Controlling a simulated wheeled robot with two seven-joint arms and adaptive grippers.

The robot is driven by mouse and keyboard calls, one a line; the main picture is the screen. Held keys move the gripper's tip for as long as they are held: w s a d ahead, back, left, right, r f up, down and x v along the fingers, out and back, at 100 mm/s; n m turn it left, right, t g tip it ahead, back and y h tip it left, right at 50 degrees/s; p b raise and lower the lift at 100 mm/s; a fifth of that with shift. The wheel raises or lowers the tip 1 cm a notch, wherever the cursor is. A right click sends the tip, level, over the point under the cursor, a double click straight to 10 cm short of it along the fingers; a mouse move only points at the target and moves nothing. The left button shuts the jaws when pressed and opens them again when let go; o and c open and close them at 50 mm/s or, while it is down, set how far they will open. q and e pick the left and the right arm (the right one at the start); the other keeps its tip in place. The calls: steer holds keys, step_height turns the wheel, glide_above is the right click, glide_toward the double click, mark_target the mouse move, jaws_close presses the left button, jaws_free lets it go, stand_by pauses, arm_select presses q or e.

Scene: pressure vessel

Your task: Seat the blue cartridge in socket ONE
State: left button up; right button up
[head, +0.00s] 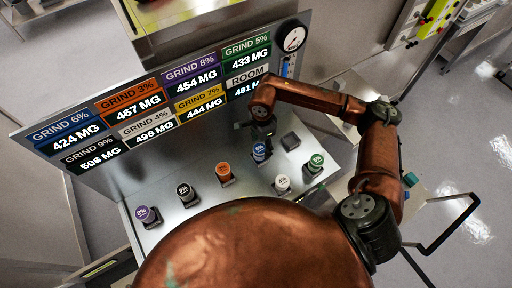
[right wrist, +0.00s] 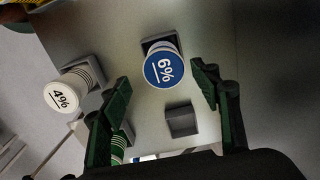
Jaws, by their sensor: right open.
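The blue cartridge, marked 6%, stands in a dark square socket on the steel table in the head view (head: 260,150). In the right wrist view, its blue cap (right wrist: 163,69) faces the camera, with a finger at each side and gaps between. My right gripper (head: 259,132) is open and empty over the blue cartridge. An empty square socket (head: 290,142) lies just right of it; it also shows in the wrist view (right wrist: 182,120). I cannot read any number on the sockets. My left gripper is not in view.
White 4% (head: 282,184), green 5% (head: 316,162), orange 3% (head: 223,171), black 9% (head: 186,192) and purple 8% (head: 147,214) cartridges stand nearby. A label board (head: 165,98) rises behind the table, with a round gauge (head: 291,38) at its right end.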

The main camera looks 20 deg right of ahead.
mark_target(259, 148)
steer(key=shift+s+a+f, duration=0.1)
steer(key=shift+s+f, duration=0.05)
steer(key=shift+f, duration=0.65)
steer(key=f+p, duration=0.1)
steer(key=f, duration=0.1)
steer(key=w+f+p, duration=0.1)
steer(key=f, duration=0.1)
steer(key=shift+a+f, duration=0.15)
steer(key=shift+f, duration=0.1)
steer(key=shift+s+f, duration=0.1)
steer(key=shift+f, duration=0.4)
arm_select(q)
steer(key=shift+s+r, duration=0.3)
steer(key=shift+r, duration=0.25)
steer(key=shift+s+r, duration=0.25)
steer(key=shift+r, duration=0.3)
arm_select(e)
steer(key=c, duration=1.5)
